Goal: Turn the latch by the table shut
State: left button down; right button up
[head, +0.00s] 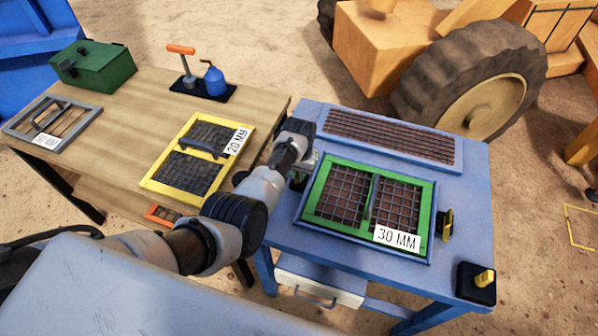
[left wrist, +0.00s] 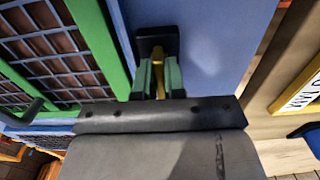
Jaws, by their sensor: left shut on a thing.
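The latch by the table has a black base and a yellow handle (left wrist: 158,78), seen in the left wrist view beside the green-framed screen. My left gripper (left wrist: 159,80) is shut on that yellow handle, with a finger on each side. In the head view my left gripper (head: 307,163) is at the left edge of the blue machine top, and my arm hides the latch there. The green screen marked 30 MM (head: 369,199) lies in the machine's blue frame. The other latch (head: 446,226), black and yellow, stands at the screen's right side. My right gripper is out of view.
The wooden table (head: 130,115) left of the machine holds a yellow 20 MM screen (head: 191,187), a grey screen (head: 14,130), a green box (head: 97,67) and a blue oil can (head: 215,80). A yellow-knobbed switch (head: 484,278) sits at the machine's front right corner.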

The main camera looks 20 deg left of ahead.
pick_arm(q)
jog(key=shift+m, duration=0.3)
jog(key=m+p, duration=0.1)
jog(key=m, duration=0.1)
jog(key=shift+m, duration=0.4)
jog(key=m+p, duration=0.1)
jog(key=m, duration=0.3)
jog(key=shift+m, duration=0.3)
jog(key=m, duration=0.5)
jog(key=shift+m, duration=2.4)
jog(key=c, duration=1.2)
grip_release()
